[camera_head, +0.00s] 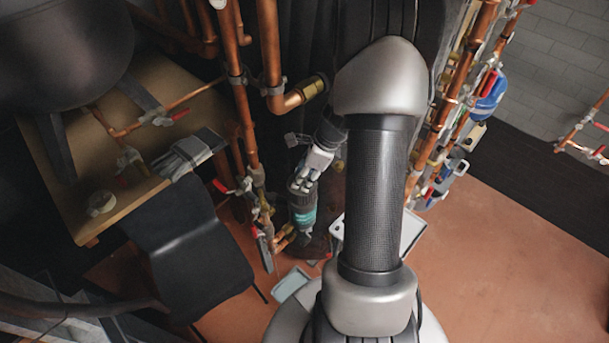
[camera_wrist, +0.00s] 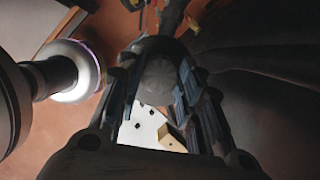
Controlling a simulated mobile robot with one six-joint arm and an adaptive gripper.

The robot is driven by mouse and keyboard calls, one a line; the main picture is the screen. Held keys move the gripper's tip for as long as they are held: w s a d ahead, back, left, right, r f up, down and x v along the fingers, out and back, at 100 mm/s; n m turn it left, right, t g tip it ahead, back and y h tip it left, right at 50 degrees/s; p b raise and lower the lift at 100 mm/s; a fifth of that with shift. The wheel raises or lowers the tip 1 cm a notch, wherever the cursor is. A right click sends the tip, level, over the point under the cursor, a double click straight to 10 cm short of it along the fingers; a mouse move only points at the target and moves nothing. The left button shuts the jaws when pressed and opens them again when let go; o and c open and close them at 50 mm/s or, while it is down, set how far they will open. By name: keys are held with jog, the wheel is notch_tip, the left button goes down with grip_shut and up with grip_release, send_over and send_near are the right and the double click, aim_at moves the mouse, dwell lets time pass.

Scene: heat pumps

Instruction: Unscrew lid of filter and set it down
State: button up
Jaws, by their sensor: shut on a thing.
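The filter (camera_head: 302,217) is a dark upright cylinder with a teal band, standing among copper pipes left of my arm in the head view. My gripper (camera_head: 304,180) comes down over its top, with its fingers around the dark grey lid (camera_head: 301,192). In the wrist view my gripper (camera_wrist: 160,75) has one finger on each side of the rounded grey lid (camera_wrist: 159,77) and is shut on it. The lid looks in line with the filter body; I cannot tell whether the two are apart. The fingers hide part of the lid.
A wooden table (camera_head: 75,200) at left holds gloves (camera_head: 185,155) and a roll of tape (camera_head: 100,203). A black chair (camera_head: 200,250) stands before it. Copper pipes (camera_head: 245,110) with red-handled valves crowd the filter. A pale tray (camera_head: 293,284) lies on the floor. Open floor (camera_head: 500,260) is at right.

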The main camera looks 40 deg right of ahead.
jog(key=shift+r, duration=0.1)
jog(key=shift+r+p, duration=2.15)
jog(key=shift+r, duration=0.15)
